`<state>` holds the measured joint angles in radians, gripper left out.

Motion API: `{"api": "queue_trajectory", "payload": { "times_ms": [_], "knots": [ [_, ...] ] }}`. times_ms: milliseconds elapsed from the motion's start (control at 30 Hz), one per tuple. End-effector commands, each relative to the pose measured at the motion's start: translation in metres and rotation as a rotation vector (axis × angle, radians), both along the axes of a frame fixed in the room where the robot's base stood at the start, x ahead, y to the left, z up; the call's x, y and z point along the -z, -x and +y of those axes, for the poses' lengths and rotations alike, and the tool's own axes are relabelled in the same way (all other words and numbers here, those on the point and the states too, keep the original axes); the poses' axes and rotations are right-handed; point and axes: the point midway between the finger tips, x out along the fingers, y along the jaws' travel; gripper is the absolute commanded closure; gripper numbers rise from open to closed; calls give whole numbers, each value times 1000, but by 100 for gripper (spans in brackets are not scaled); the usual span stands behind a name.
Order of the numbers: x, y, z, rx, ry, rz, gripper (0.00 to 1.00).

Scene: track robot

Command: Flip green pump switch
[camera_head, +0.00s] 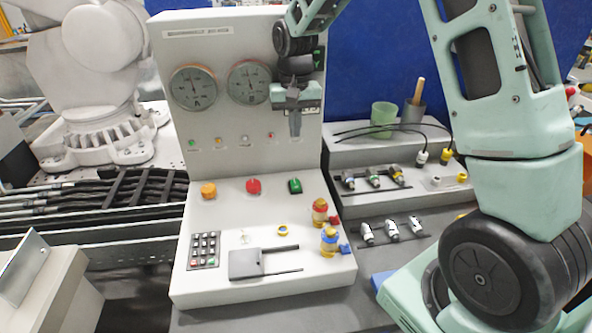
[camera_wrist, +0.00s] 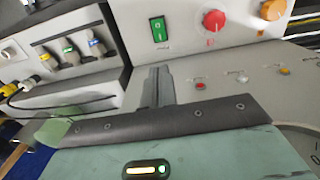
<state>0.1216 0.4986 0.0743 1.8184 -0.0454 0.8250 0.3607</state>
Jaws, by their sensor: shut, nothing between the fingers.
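The green pump switch (camera_head: 295,186) is at the right end of a row of three controls on the grey console's sloped top. In the wrist view the green switch (camera_wrist: 158,29) is a rocker in a dark frame, beyond my fingertips. My gripper (camera_head: 295,128) is shut and empty, pointing down in front of the console's upright panel. It is above the switch and apart from it. In the wrist view my gripper (camera_wrist: 158,72) shows its fingers together, with the switch unobstructed just past them.
A red knob (camera_head: 253,186) and an orange knob (camera_head: 208,190) sit left of the switch. Two gauges (camera_head: 193,88) are on the upright panel, with small lights below. Red-and-blue valves (camera_head: 320,212), a keypad (camera_head: 204,249) and a flat grey cover (camera_head: 245,264) lie lower on the console.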

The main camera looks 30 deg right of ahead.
Motion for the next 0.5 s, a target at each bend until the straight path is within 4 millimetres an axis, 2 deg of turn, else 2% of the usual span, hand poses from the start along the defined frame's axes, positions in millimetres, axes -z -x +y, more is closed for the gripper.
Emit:
{"api": "queue_trajectory", "payload": {
  "times_ms": [100,367,500],
  "knots": [
    [1,-2,-6,14,3,1,100],
    [1,-2,-5,12,3,1,100],
    [7,-2,-5,11,3,1,100]
  ]
}}
